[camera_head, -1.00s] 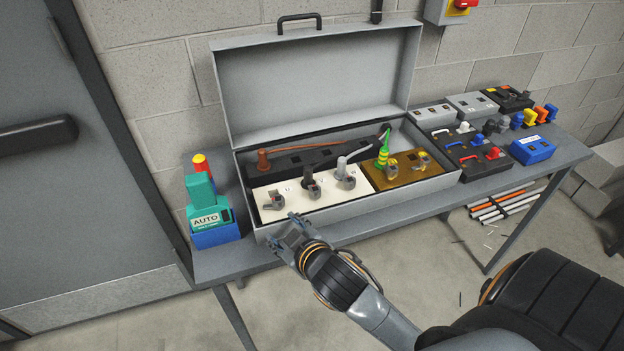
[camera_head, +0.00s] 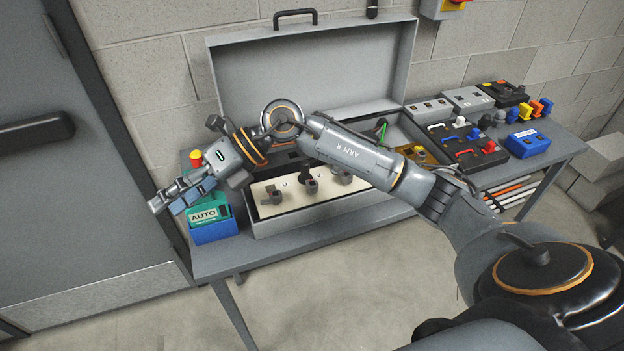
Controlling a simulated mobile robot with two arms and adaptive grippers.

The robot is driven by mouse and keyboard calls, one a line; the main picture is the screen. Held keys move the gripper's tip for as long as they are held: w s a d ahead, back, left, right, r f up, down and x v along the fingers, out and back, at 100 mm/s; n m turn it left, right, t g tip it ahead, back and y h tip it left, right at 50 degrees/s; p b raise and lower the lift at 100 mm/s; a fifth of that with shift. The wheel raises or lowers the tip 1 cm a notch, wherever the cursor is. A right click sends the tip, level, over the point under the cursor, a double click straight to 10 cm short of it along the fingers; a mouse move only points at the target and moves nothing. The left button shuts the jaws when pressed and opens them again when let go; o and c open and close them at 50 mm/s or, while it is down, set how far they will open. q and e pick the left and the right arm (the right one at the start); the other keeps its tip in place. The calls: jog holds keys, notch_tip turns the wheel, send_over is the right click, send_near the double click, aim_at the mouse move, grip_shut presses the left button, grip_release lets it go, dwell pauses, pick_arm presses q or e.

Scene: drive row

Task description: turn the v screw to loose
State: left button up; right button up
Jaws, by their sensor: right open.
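The terminal block is a cream panel (camera_head: 290,208) inside the open grey case, with three dark screw terminals. The left terminal (camera_head: 274,196) has a small U label. The middle terminal (camera_head: 310,186) is likely the V screw; its label is too small to read surely. The right terminal (camera_head: 345,178) is partly hidden by my arm. My right gripper (camera_head: 166,206) is open and empty, well left of the terminals. It appears just in front of or over the green AUTO tool (camera_head: 203,216), hiding its upper part; I cannot tell if they touch. My left gripper is not in view.
The AUTO tool stands in a blue holder (camera_head: 216,233) at the table's left end. The case lid (camera_head: 310,75) stands open behind. My right arm crosses over the case. Switch blocks (camera_head: 468,147) and a blue box (camera_head: 529,146) fill the table's right side.

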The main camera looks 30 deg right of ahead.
jog(key=w+d+f+h, duration=0.3)
jog(key=d+h, duration=0.3)
jog(key=d, duration=0.5)
notch_tip(320, 180, up, 3)
jog(key=m+g+h, duration=0.1)
jog(key=m+h, duration=0.1)
jog(key=h, duration=0.5)
send_over(312, 186)
notch_tip(312, 186, down, 14)
jog(key=p, duration=0.2)
jog(key=shift+s+p, duration=0.1)
jog(key=shift+p, duration=0.3)
jog(key=c, duration=1.1)
grip_shut()
